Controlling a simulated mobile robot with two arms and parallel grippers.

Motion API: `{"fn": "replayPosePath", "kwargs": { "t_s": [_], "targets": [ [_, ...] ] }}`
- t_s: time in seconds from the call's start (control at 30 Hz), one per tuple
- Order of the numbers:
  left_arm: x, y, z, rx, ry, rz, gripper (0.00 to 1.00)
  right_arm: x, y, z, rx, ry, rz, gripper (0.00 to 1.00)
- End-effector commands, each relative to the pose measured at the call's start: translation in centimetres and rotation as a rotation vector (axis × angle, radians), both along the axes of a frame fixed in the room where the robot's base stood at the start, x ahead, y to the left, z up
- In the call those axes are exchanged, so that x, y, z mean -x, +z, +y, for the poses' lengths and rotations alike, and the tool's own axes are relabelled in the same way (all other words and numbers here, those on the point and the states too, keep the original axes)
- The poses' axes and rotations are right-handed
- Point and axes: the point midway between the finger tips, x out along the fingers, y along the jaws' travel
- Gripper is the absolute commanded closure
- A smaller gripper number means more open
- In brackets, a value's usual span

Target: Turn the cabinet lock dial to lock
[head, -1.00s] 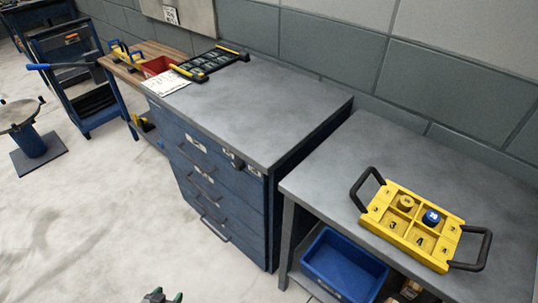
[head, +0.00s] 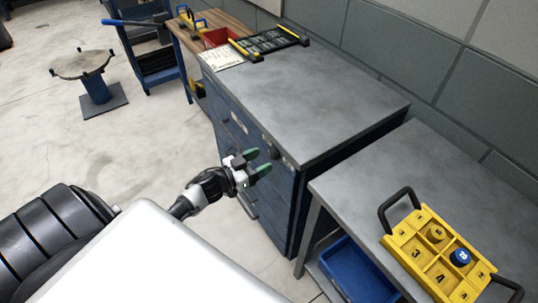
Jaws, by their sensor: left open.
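The blue drawer cabinet (head: 285,205) with a grey top stands in the middle of the head view. Its lock dial (head: 274,153), a small dark knob, is near the top right of the drawer front, beside small pale labels. The dial's angle is too small to read. My left gripper (head: 257,163) is open and empty, with green-tipped fingers. It is in front of the top right of the drawer front, close to the dial and just left of it in the picture. I cannot tell whether it touches anything. My right gripper is not in view.
A grey bench (head: 345,185) at the right holds a yellow numbered tray (head: 408,251); a blue bin (head: 352,272) is beneath. A black tray (head: 270,40) lies on the cabinet's far end. A round stand (head: 95,90) is at the left, with clear floor around it.

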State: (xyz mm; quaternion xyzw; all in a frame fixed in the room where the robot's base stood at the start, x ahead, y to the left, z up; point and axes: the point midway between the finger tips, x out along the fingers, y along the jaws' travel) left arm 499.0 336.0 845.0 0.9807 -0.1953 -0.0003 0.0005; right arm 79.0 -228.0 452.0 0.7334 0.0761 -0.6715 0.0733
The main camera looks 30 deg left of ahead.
Motion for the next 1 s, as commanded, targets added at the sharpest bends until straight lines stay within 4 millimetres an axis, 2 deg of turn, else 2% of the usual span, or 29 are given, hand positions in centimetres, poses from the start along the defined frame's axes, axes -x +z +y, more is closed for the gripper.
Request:
{"fn": "replayPosePath", "kwargs": {
  "t_s": [0.1,0.2,0.57,0.9,1.0],
  "targets": [
    [-1.7,0.1,-0.7,0.001,0.002,-0.002,0.40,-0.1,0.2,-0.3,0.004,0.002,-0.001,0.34],
    [-2.5,0.0,-1.0,-0.001,0.001,0.000,0.40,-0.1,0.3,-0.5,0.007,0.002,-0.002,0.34],
    [-2.9,0.0,-1.2,0.000,0.001,0.001,0.40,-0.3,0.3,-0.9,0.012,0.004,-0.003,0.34],
    [-2.9,0.0,-1.2,-0.001,0.001,0.001,0.89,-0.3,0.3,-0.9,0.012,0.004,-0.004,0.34],
    [-2.9,-0.1,-1.2,-0.003,0.001,0.000,0.89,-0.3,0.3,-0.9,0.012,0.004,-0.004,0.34]
  ]
}}
